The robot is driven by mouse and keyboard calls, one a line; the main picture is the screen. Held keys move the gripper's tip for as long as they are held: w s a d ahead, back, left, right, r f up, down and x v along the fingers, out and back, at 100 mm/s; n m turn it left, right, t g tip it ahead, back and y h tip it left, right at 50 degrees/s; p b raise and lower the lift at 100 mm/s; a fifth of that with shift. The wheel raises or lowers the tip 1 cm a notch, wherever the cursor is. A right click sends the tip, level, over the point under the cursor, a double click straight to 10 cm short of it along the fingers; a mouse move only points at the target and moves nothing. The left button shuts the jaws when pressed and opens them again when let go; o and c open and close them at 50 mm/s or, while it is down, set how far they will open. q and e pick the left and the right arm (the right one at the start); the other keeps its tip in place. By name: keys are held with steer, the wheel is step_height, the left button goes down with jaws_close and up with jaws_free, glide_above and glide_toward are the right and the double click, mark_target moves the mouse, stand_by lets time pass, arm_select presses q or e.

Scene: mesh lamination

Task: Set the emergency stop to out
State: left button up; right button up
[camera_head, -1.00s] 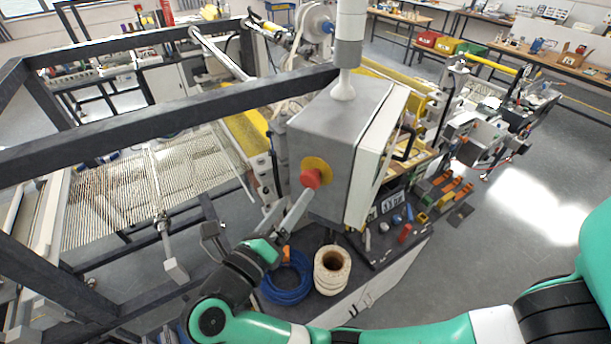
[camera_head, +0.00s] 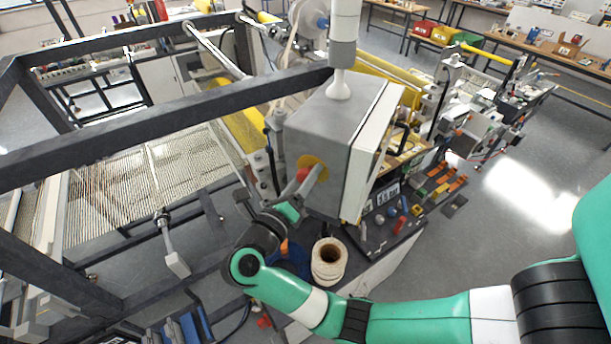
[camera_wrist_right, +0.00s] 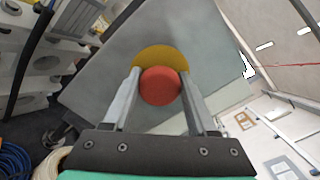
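The emergency stop is a red mushroom button (camera_wrist_right: 160,86) on a yellow disc (camera_wrist_right: 160,56), mounted on the side of a grey control box (camera_head: 325,115). In the head view the red button (camera_head: 302,174) is partly covered by my fingers. My right gripper (camera_wrist_right: 160,80) is open, with one finger on each side of the button. The fingertips reach alongside it, close to the disc; I cannot tell whether they touch the button. In the head view my right gripper (camera_head: 305,182) reaches up to the box from below. My left gripper is not in view.
The box hangs from a white post (camera_head: 345,40). A cream roll (camera_head: 329,262) and a blue coil (camera_head: 288,262) lie below my right wrist. Open floor (camera_head: 500,240) is at right.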

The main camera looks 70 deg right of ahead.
jaws_close()
steer(key=shift+w+a+f+b, duration=0.15)
steer(key=shift+a+b, duration=0.1)
steer(key=shift+b, duration=0.3)
steer(key=shift+a+r, duration=0.25)
steer(key=shift+o, duration=2)
jaws_free()
steer(key=o, duration=0.5)
steer(key=shift+a, duration=0.15)
steer(key=shift+c, duration=0.2)
steer(key=shift+f, duration=0.1)
